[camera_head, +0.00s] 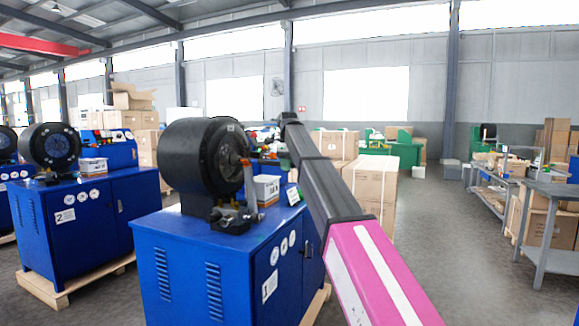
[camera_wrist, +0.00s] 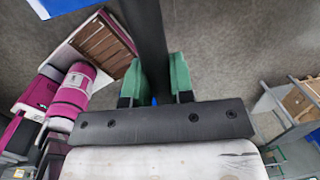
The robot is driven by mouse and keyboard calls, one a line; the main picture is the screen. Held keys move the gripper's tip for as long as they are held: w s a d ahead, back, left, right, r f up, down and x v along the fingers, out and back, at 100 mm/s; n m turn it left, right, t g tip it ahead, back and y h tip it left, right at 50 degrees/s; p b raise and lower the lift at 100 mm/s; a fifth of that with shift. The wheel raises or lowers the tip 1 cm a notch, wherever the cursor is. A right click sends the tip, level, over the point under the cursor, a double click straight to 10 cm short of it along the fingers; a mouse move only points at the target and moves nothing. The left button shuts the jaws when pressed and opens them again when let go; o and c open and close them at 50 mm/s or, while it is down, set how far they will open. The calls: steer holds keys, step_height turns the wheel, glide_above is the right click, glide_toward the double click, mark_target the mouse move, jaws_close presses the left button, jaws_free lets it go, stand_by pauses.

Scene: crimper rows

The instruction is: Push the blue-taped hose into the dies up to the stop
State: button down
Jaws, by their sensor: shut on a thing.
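The crimper (camera_head: 205,160) is a black round head with its die opening facing right, on a blue cabinet marked 1. In the wrist view my gripper (camera_wrist: 155,78) is shut with its green finger pads on either side of a dark hose (camera_wrist: 145,35). The hose runs from between the pads to the top edge of that view. A small spot of blue tape (camera_wrist: 154,100) shows between the fingers. In the head view my arm reaches up beside the crimper, and I cannot make out the fingers or the hose against the dies. The stop cannot be told apart.
A second crimper (camera_head: 50,146) on a blue cabinet stands at the left. A small white box (camera_head: 266,188) sits on cabinet 1 behind the head. Cardboard boxes (camera_head: 370,184) stand behind my arm. Grey work tables (camera_head: 550,190) are at the right, with open floor before them.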

mark_target(270, 162)
steer(key=shift+w+a+r, duration=0.1)
steer(key=shift+w+a, duration=0.35)
steer(key=shift+a, duration=0.8)
steer(key=shift+w+a+f, duration=0.1)
steer(key=shift+w+a, duration=0.4)
steer(key=shift+a, duration=0.75)
steer(key=shift+w+a+r, duration=0.1)
steer(key=shift+w+a, duration=0.35)
steer(key=shift+a, duration=0.8)
steer(key=shift+r, duration=0.4)
jaws_free()
steer(key=shift+s+r, duration=0.2)
steer(key=shift+r, duration=1.55)
steer(key=shift+s+r, duration=0.2)
steer(key=shift+r, duration=1.5)
